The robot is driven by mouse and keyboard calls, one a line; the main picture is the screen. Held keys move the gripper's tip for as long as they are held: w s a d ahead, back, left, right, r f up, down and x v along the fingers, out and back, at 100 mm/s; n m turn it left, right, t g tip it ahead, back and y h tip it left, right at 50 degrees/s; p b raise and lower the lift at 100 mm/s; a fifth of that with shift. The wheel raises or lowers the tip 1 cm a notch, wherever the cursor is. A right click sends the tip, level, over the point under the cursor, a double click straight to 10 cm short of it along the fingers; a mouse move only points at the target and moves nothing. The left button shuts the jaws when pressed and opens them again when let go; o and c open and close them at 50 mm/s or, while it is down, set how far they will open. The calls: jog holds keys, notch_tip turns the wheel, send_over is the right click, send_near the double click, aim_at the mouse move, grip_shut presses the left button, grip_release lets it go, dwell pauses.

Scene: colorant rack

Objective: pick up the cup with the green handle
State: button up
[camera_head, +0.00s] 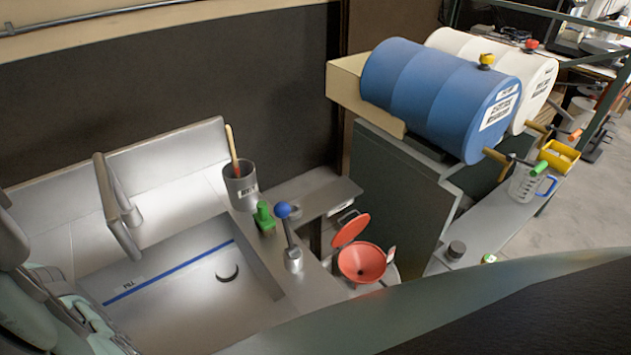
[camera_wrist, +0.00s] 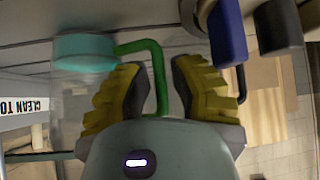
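The cup with the green handle shows in the wrist view. A teal rounded part of the cup (camera_wrist: 85,50) is at the upper left, and its bent green handle (camera_wrist: 158,75) runs right and then down. My gripper (camera_wrist: 155,67) has yellow ribbed fingertips and is open. The lower arm of the green handle lies between the two fingers, with a visible gap on either side. I cannot tell whether a finger touches it. I do not make out this cup or my gripper in the head view.
In the wrist view, a blue handle (camera_wrist: 228,35) and a dark one (camera_wrist: 278,26) are close by my right finger. In the head view, a clear cup with a blue handle (camera_head: 525,187) stands below the blue drum (camera_head: 440,95). A sink (camera_head: 180,290) is at left.

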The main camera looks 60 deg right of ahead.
grip_shut()
dwell(0.3)
jog(key=shift+r, duration=0.15)
